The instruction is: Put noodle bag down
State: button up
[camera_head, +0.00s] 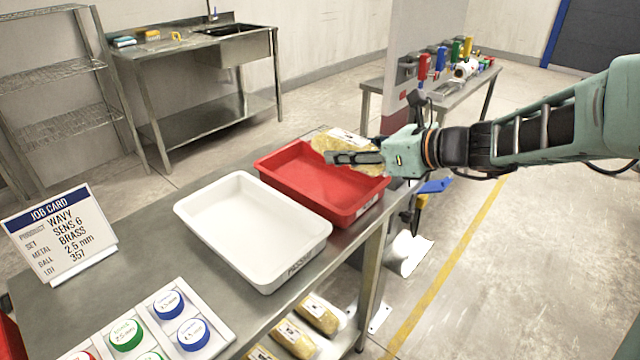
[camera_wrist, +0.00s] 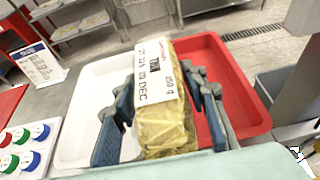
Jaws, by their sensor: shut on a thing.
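My gripper (camera_head: 352,158) is shut on a noodle bag (camera_head: 333,143), yellow with a white label. In the wrist view the noodle bag (camera_wrist: 168,118) sits between the two dark fingers, its label towards the camera. In the head view the bag is above the back part of the red tray (camera_head: 279,180); its height over the tray is hard to tell. The red tray's inside looks empty where it shows, but the bag and gripper hide part of it. The white tray (camera_head: 195,222) stands beside it, nearer the camera, and is empty.
A job card (camera_head: 62,235) stands at the left of the steel table (camera_head: 150,245). A holder with coloured round pieces (camera_head: 160,330) lies at the front. More noodle bags (camera_head: 318,314) lie on a lower shelf. A sink bench (camera_head: 200,60) stands behind.

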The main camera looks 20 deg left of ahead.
jog(key=w+a+f, duration=0.3)
jog(key=w+a+f+b, duration=0.1)
jog(key=w+a+f, duration=0.1)
jog(key=w, duration=0.1)
jog(key=w+a+f+b, duration=0.1)
jog(key=w+a+f, duration=0.2)
jog(key=w, duration=0.1)
jog(key=shift+a+f, duration=0.35)
jog(key=shift+w+a+f, duration=0.2)
jog(key=shift+a+f, duration=0.05)
jog(key=shift+f, duration=0.2)
jog(key=shift+w+f+b, duration=0.1)
jog(key=shift+f+b, duration=0.5)
jog(key=shift+f, duration=1)
jog(key=shift+f+b, duration=0.55)
jog(key=shift+f, duration=0.1)
jog(key=o, duration=1.5)
